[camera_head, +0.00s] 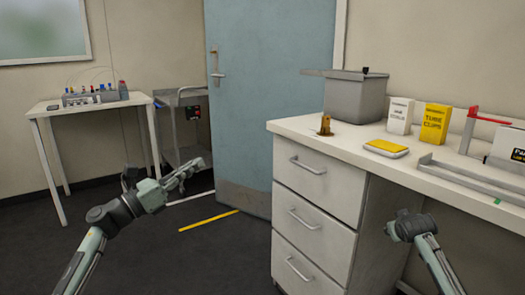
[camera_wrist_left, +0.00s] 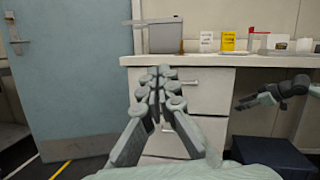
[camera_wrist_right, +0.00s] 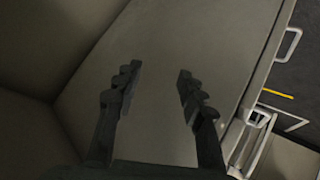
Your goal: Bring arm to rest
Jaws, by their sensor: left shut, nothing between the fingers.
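My left gripper (camera_head: 188,170) is in the air over the dark floor, left of the drawer cabinet, in the head view. In the left wrist view its fingers (camera_wrist_left: 158,80) are together with nothing between them. My right arm comes in at the lower right of the head view, in front of the counter's knee space; its gripper is barely visible there. In the right wrist view the right gripper (camera_wrist_right: 155,88) has its fingers spread apart and empty, facing a plain grey-beige panel.
A white counter (camera_head: 310,131) with drawers (camera_head: 308,215) stands at the right. It bears a grey bin (camera_head: 353,98), a yellow box (camera_head: 435,123) and a white box (camera_head: 400,115). A blue door (camera_head: 265,80) stands behind. A small table (camera_head: 140,98) is at the left. The floor between is clear.

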